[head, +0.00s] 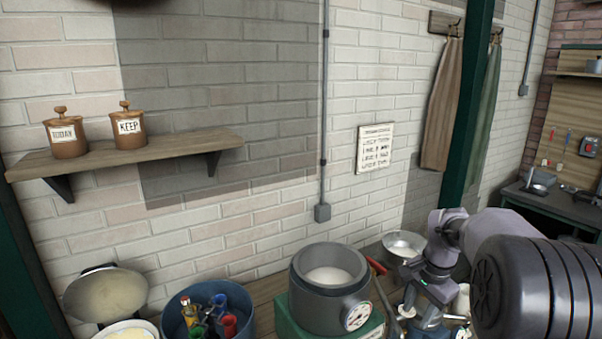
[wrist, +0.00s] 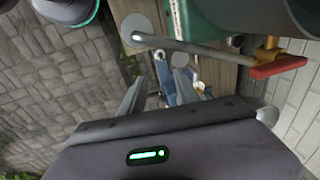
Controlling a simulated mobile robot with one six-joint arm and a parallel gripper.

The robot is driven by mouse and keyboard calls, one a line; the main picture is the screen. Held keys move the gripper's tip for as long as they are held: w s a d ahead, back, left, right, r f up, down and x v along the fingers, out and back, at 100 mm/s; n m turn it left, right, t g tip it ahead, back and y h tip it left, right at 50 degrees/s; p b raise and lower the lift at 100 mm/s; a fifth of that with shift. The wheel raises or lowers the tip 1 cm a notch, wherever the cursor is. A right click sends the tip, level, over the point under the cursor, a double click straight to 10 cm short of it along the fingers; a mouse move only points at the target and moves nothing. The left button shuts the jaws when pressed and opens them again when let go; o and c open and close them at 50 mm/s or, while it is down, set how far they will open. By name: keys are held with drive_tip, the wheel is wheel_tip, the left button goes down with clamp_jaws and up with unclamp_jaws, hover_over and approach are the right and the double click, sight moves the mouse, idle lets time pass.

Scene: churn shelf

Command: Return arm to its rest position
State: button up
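My arm comes in from the right edge in the head view and bends down to my gripper (head: 418,293) above the bench, right of the grey churn pot. In the wrist view my gripper (wrist: 165,75) has its two fingers spread apart with nothing clearly held between them. A blue and white object (wrist: 178,82) shows beyond the fingers; I cannot tell how far below it is. Two brown lidded jars stand on the wall shelf (head: 190,143): one labelled KEEP (head: 129,128), the other (head: 66,135) with a label hard to read.
The grey pot (head: 330,301) with a gauge stands on a green base close left of my gripper. A red-handled lever (head: 377,267) sticks up between them; its red handle (wrist: 278,67) shows in the wrist view. A metal bowl (head: 404,244) is behind. A blue tub (head: 178,322) holds several items.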

drive_tip(key=shift+n+t, duration=0.3)
drive_tip(key=shift+n, duration=0.4)
drive_tip(key=a+r, duration=0.1)
drive_tip(key=s+a+r, duration=0.1)
drive_tip(key=a+r, duration=0.1)
drive_tip(key=s+a+r, duration=0.1)
drive_tip(key=shift+s+a+r, duration=0.1)
drive_tip(key=shift+a+r, duration=0.1)
drive_tip(key=shift+r, duration=0.2)
drive_tip(key=s+a+r+n+t+b, duration=0.1)
drive_tip(key=s+a+r, duration=0.25)
drive_tip(key=s, duration=0.25)
drive_tip(key=s+a+r+n+b, duration=0.1)
drive_tip(key=s+a+r+n, duration=0.15)
drive_tip(key=s+a, duration=0.2)
drive_tip(key=s+a+f+n+t, duration=0.1)
drive_tip(key=s+a, duration=0.1)
drive_tip(key=s, duration=0.6)
drive_tip(key=s+a+f+n+t+y, duration=0.1)
drive_tip(key=s+a, duration=0.2)
drive_tip(key=s, duration=0.5)
drive_tip(key=shift+s+f+n+y, duration=0.2)
drive_tip(key=shift+s+n+y, duration=0.1)
drive_tip(key=shift+s+n, duration=0.1)
